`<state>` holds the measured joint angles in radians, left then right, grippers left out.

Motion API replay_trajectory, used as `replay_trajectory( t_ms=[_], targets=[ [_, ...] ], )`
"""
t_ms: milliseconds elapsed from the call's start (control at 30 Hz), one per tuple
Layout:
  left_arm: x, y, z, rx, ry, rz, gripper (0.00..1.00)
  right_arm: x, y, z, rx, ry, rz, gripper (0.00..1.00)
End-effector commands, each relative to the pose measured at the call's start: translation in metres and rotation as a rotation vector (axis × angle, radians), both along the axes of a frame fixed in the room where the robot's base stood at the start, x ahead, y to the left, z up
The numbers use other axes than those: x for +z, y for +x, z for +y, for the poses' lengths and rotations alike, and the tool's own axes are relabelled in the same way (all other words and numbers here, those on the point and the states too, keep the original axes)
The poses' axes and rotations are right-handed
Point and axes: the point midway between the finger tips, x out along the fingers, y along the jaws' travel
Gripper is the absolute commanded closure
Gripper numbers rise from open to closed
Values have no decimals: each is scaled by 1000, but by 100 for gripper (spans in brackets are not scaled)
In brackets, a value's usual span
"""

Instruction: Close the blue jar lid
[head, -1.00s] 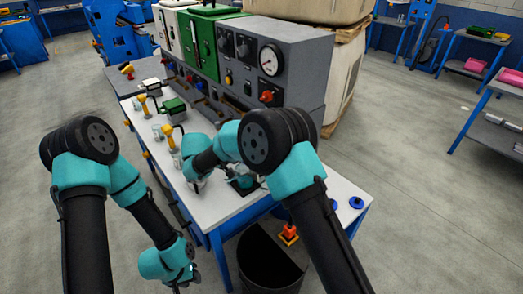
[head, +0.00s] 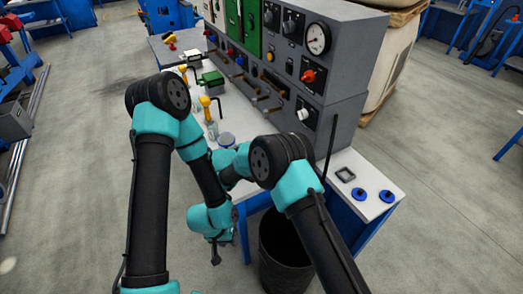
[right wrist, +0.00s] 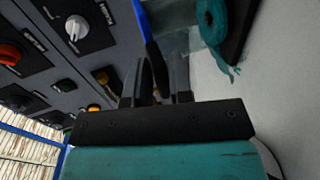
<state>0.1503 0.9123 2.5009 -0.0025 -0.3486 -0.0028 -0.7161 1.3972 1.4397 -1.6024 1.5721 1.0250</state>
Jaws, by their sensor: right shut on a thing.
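In the right wrist view a blue lid (right wrist: 149,35) stands nearly edge-on as a narrow strip running down between the fingers. My right gripper (right wrist: 160,82) is shut on it. Behind the fingers is a clear, greenish surface, perhaps the jar; I cannot tell. In the head view my right gripper is hidden behind my arms near the table's front edge. A round grey-blue jar top (head: 227,139) shows just beyond my arms. My left gripper (head: 215,256) hangs low in front of the table, away from the jar; its jaw opening is too small to tell.
A grey control panel (head: 320,90) stands along the back. Yellow-topped bottles (head: 208,112) stand left. A black bin (head: 283,255) is below.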

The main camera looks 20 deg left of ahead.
Motion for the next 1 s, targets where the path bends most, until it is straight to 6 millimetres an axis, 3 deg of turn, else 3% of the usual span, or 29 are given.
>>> replay_trajectory(
  t_ms=[433, 467, 633, 1000],
  targets=[
    [0, 0, 0, 0, 0, 0, 62, -8, 1, -3, -3, 4, 11, 100],
    [0, 0, 0, 0, 0, 0, 62, -8, 1, -3, -3, 4, 11, 78],
    [0, 0, 0, 0, 0, 0, 62, -7, 1, -3, -3, 3, 10, 62],
    [0, 0, 0, 0, 0, 0, 62, -2, 1, -1, -2, 3, 5, 62]
  ],
)
